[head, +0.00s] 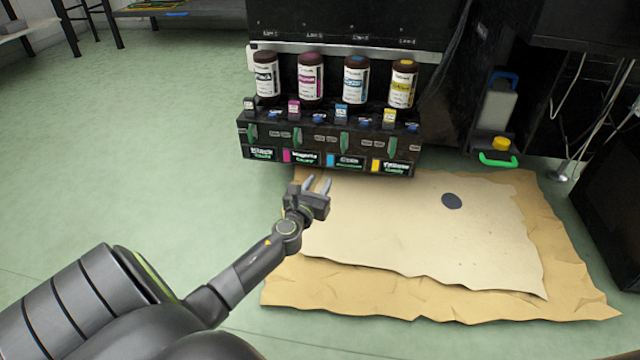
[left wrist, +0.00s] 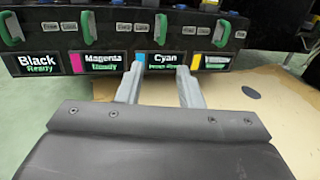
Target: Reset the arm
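My left gripper (head: 318,185) is in front of and below the ink unit's label row, above the near-left part of the paper. Its two fingers are apart with nothing between them; the left wrist view shows the same open fingers (left wrist: 160,82). The black ink unit (head: 330,140) carries a black bottle (head: 266,78), a magenta bottle (head: 310,80), a cyan bottle (head: 355,82) and a yellow bottle (head: 402,85), all upright. In the left wrist view its labels (left wrist: 160,60) read Black, Magenta, Cyan and Yellow. My right gripper is not in view.
Layered brown paper (head: 430,305) lies on the green floor, with a dark round spot (head: 452,201) on it. A container with a blue handle (head: 496,105) and a green-handled item with a yellow cap (head: 498,150) stand at the right. The floor at left is clear.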

